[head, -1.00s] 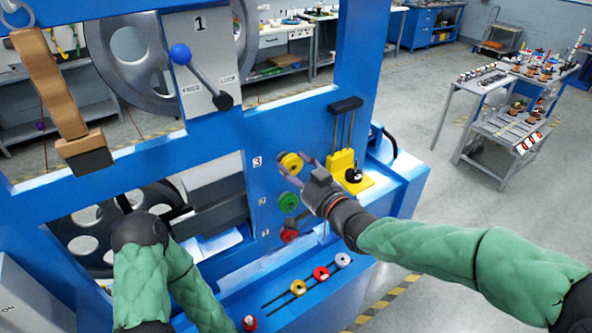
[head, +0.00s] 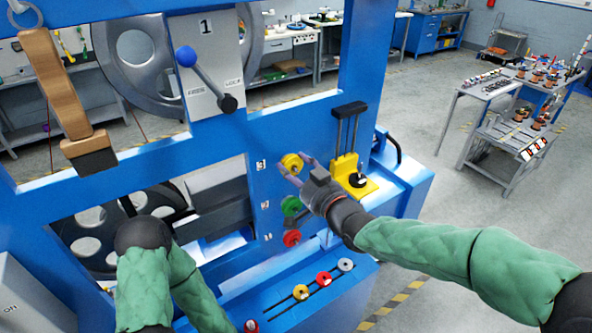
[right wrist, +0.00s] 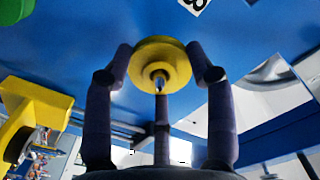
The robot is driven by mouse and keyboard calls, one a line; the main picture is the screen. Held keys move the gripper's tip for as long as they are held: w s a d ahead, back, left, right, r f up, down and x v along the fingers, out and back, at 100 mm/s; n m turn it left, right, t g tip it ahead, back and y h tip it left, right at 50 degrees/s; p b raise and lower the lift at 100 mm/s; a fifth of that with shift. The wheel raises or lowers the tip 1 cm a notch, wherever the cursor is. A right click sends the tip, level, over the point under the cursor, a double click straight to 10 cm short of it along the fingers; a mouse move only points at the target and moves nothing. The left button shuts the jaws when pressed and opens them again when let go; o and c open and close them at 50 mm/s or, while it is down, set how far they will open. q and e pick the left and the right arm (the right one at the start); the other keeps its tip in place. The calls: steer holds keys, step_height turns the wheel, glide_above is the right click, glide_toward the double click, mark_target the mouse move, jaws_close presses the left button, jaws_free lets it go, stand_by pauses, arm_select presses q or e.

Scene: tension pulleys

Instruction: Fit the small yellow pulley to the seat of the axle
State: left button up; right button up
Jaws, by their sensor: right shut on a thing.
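A yellow pulley (head: 291,162) is at the blue upright, beside the label 3. My right gripper (head: 287,167) is shut on it, with the fingers around its rim. In the right wrist view the yellow pulley (right wrist: 148,69) faces me between the fingers (right wrist: 160,80), and a metal tip shows at its centre. I cannot tell how deep the pulley sits, as its back is hidden. Below it are a green pulley (head: 291,205) by label 2 and a red pulley (head: 291,238). My left arm shows at lower left, but its gripper is out of view.
Yellow (head: 300,292), red (head: 323,278) and white (head: 345,265) pulleys lie on the slotted blue ledge. A yellow bracket (head: 352,178) with a black-topped slide stands just right of my right gripper. A blue-knobbed lever (head: 207,75) is at upper left.

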steer(key=shift+r, duration=0.1)
steer(key=o, duration=1.3)
steer(key=shift+w+a, duration=0.1)
steer(key=v, duration=1.2)
